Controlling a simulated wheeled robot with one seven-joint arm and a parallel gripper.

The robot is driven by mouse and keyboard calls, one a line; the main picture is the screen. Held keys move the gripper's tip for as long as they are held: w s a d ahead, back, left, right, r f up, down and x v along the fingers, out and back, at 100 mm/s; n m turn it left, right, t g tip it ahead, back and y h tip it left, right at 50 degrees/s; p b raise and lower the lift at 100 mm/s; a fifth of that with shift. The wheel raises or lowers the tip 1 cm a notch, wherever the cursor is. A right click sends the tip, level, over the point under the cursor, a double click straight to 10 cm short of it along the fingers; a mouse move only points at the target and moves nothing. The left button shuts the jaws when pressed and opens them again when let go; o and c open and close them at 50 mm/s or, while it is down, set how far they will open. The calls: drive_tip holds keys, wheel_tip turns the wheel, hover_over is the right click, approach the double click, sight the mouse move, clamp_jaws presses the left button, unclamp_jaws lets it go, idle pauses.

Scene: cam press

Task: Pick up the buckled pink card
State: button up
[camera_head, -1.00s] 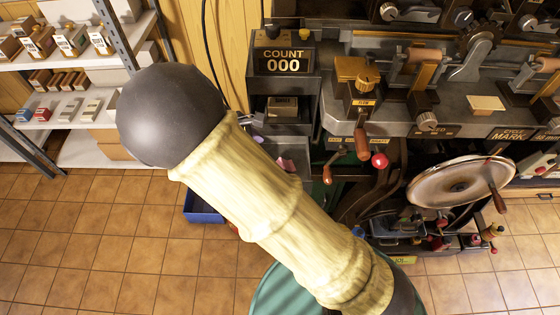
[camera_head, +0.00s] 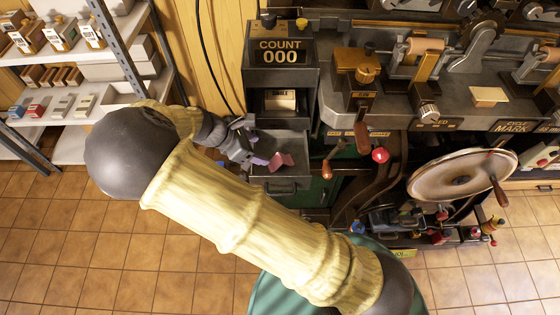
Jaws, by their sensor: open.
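The pink card (camera_head: 281,161) lies in a grey open tray (camera_head: 294,144) below the counter box. It looks bent, with one part raised. My gripper (camera_head: 252,151) is over the left side of the tray, left of the pink card and apart from it. Its jaws are open and seem empty, though they are small and partly dark in this view. A small purple piece (camera_head: 259,161) shows between the gripper and the card; I cannot tell whether it is a card. My arm hides the area below and left of the tray.
The box marked COUNT 000 (camera_head: 280,53) stands above the tray, with a slot holding a pale labelled block (camera_head: 281,100). To the right are wooden-handled levers, a red knob (camera_head: 380,155) and a large disc (camera_head: 462,180). A shelf unit (camera_head: 85,120) stands at left.

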sight(280, 158)
drive_tip(key=x, duration=0.6)
drive_tip(key=shift+w+d+f, duration=0.1)
drive_tip(key=x, duration=0.5)
drive_tip(key=shift+d, duration=0.15)
idle(0.3)
